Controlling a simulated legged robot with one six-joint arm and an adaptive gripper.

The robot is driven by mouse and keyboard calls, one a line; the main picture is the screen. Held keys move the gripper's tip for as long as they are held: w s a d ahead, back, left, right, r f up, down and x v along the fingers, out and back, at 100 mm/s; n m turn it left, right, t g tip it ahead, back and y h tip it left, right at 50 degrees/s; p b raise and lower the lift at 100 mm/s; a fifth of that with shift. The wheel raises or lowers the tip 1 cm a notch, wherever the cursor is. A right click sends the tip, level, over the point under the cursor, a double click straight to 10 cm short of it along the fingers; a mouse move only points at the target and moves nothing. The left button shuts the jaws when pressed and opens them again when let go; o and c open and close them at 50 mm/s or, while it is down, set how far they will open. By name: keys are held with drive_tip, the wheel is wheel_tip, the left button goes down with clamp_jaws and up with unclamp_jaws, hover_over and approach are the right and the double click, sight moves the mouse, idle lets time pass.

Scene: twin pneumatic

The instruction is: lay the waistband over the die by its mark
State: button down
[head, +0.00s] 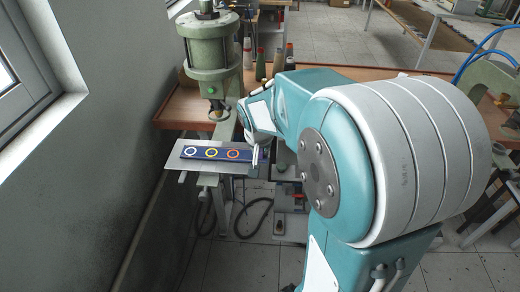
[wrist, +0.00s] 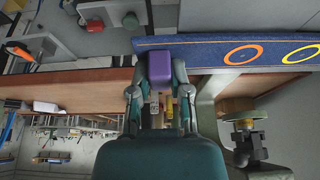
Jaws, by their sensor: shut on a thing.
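The waistband is a dark blue strip (head: 241,159) with white, yellow and orange rings, level over a grey plate; I cannot tell whether it touches the plate. In the wrist view its blue band (wrist: 204,54) shows the orange ring nearest my fingers and part of the yellow one. My gripper (wrist: 160,72) is shut on a purple block at the band's orange-ring end. In the head view my gripper (head: 256,156) is at the strip's right end, partly hidden by my arm. The die cannot be made out clearly; the green press (head: 211,62) stands behind the strip, its ram (head: 217,103) raised.
The grey plate (head: 178,173) sticks out left of the strip. A brown bench (head: 180,108) runs behind, with several thread cones (head: 260,66) on it. A wall and window stand close on the left. A hose lies on the floor below the plate.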

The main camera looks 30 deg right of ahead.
drive_tip(key=shift+f, duration=0.25)
idle(0.5)
drive_tip(key=c, duration=0.5)
unclamp_jaws()
drive_tip(key=shift+r, duration=0.1)
drive_tip(key=v, duration=1.2)
drive_tip(key=s+a+n+t+y, duration=0.1)
drive_tip(key=s+a+n, duration=0.2)
drive_tip(key=s+a, duration=0.2)
drive_tip(key=s+a+f+n+y, duration=0.1)
drive_tip(key=s+a+n, duration=0.2)
drive_tip(key=s, duration=0.7)
drive_tip(key=shift+a+f+n+t+y, duration=0.3)
drive_tip(key=shift+a+n+t, duration=0.1)
drive_tip(key=shift+a, duration=0.6)
